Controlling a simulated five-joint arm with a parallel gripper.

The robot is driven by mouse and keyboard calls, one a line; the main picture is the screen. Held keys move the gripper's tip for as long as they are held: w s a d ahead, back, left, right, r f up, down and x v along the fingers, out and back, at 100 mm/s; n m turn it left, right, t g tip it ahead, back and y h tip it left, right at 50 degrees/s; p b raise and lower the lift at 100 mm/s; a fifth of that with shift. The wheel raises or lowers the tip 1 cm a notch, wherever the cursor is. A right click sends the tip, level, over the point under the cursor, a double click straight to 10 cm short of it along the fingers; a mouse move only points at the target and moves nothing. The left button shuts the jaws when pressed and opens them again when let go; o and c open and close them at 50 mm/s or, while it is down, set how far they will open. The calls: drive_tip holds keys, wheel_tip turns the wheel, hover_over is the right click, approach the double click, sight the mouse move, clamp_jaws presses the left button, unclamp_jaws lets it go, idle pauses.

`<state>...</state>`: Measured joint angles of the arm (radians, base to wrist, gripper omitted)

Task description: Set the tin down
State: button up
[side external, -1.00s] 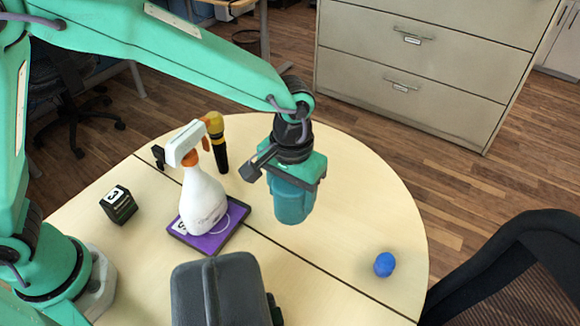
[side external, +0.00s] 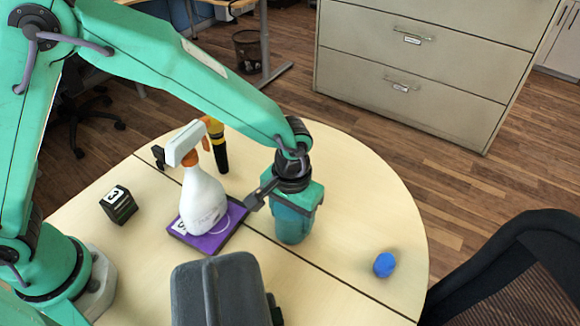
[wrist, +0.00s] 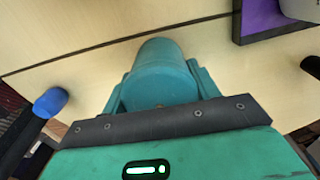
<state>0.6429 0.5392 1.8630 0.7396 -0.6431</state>
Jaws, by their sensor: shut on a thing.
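The tin is a teal cylinder (side external: 291,229), upright below my wrist in the side view. My gripper (side external: 295,208) is shut on it from above, and its teal fingers hide part of its sides. In the wrist view the tin (wrist: 160,72) sits between the two fingers. Its base is at or very close to the table top (side external: 345,205); I cannot tell for sure whether it touches.
A numbered dark cube (side external: 118,205), a yellow-black flashlight (side external: 217,145) and a grey object (side external: 225,290) are also there.

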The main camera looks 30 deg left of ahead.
drive_tip(key=shift+f, duration=0.1)
drive_tip(key=o, duration=1)
drive_tip(key=shift+c, duration=0.2)
wheel_tip(320, 180, up, 12)
drive_tip(key=shift+f, duration=0.1)
drive_tip(key=shift+r, duration=0.25)
idle(0.4)
